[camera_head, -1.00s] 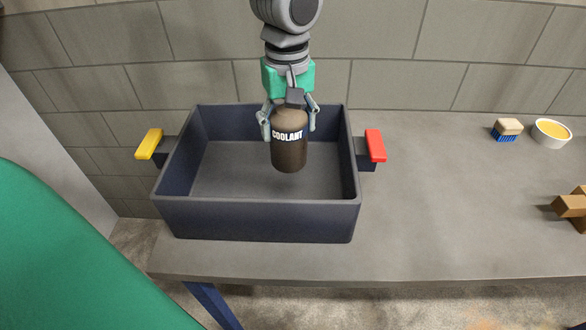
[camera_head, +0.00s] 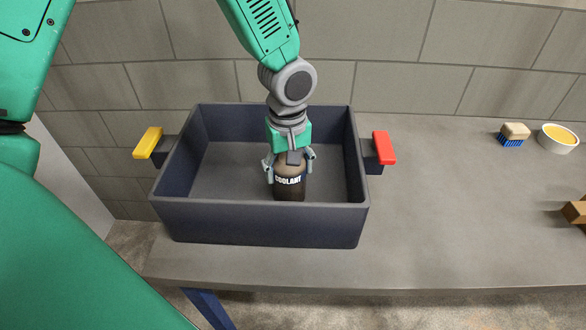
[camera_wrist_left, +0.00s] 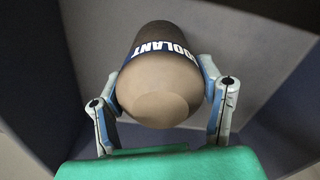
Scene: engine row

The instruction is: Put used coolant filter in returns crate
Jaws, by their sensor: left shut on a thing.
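The used coolant filter (camera_head: 290,184) is a brown canister with a dark band reading COOLANT. It is upright inside the returns crate (camera_head: 262,222), a dark open box on the bench, near its front wall. My left gripper (camera_head: 289,164) is shut on the filter from above. The left wrist view shows the filter (camera_wrist_left: 160,85) between the two fingers (camera_wrist_left: 165,100), with the crate's inside behind it. My right gripper is not in view.
The crate has a yellow handle (camera_head: 148,142) at left and a red handle (camera_head: 384,147) at right. A brush (camera_head: 514,134), a bowl with yellow contents (camera_head: 558,138) and a brown wooden thing (camera_head: 575,211) are at the far right. The bench (camera_head: 440,200) between is clear.

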